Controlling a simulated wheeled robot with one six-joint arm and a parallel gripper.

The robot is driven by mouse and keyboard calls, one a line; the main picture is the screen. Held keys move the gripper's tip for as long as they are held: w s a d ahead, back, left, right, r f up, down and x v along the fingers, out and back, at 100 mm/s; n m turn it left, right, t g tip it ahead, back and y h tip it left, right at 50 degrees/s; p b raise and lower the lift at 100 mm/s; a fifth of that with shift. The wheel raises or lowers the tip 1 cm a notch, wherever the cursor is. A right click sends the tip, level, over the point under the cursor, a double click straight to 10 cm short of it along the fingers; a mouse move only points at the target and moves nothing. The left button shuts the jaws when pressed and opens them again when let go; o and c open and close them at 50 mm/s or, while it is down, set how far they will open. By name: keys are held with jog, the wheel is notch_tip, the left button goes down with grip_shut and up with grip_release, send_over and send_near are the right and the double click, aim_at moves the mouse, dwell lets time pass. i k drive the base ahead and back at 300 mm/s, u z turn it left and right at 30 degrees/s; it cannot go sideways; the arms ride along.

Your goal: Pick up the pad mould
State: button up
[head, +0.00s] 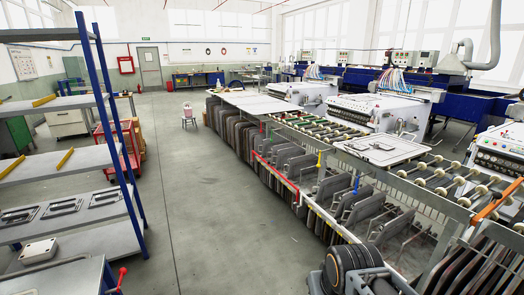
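No object in the head view can be told for certain as the pad mould. A small pale block (38,250) with dark spots on top lies on a lower board of the shelf rack at the left. Above it, several shallow metal trays with dark oval recesses, such as one tray (62,207), lie in a row on another board. Either kind could be the mould; the picture is too small to tell. My gripper is not in view.
The grey shelf rack (70,148) has blue posts. A clear grey floor aisle (205,215) runs up the middle. At the right stand racks of dark panels (345,190) and a roller table (440,185). Dark round rings (350,262) show at the bottom.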

aim_at(356, 144)
jog(key=u, duration=0.4)
jog(key=i, duration=2.3)
jog(key=z, duration=0.45)
jog(key=i, duration=1.9)
jog(key=z, duration=1.3)
jog(key=i, duration=0.5)
jog(key=z, duration=0.15)
